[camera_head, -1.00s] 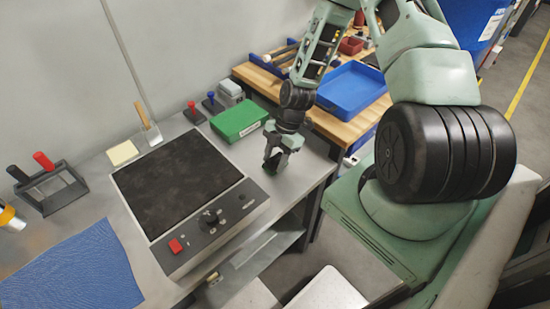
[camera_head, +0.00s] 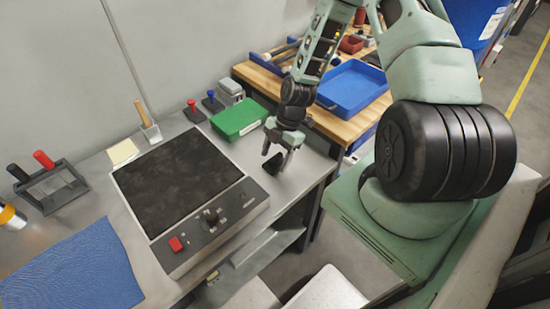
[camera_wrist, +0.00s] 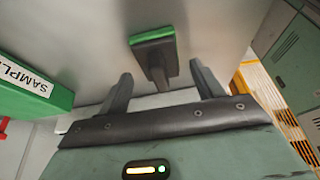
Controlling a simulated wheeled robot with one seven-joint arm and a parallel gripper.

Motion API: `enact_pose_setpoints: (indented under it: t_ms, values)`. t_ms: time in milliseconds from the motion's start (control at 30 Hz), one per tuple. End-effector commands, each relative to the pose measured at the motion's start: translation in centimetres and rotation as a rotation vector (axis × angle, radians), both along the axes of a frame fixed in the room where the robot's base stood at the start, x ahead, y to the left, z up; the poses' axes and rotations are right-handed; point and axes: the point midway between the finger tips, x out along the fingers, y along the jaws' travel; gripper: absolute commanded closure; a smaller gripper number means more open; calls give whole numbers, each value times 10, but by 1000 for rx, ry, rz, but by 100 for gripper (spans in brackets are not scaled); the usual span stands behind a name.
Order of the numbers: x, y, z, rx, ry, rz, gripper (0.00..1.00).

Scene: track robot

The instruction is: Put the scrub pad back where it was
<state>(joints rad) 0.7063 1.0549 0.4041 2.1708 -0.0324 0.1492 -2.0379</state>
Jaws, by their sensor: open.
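The scrub pad is a dark block with a green layer and a black grip; it lies on the grey bench top in the head view (camera_head: 273,164), right of the hotplate. It also shows in the wrist view (camera_wrist: 154,46), beyond and between my fingertips. My gripper (camera_head: 278,154) is open and empty, pointing down just above the pad. In the wrist view my gripper (camera_wrist: 161,73) has both fingers spread, with the pad's grip between their tips and apart from both.
The hotplate (camera_head: 228,216) fills the middle of the bench. A green box (camera_head: 238,119) stands behind my gripper. A blue tray (camera_head: 352,88) is on the wooden table behind. A blue mat (camera_head: 70,270) and tool rack (camera_head: 50,192) are left. Bare bench surrounds the pad.

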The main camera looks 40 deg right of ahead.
Motion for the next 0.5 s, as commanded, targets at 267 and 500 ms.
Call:
enact_pose_setpoints:
  t_ms: [267,500]
  values:
    - [2,-23,50,-4,-5,-4,34]
    - [1,-38,88,-3,-1,-3,34]
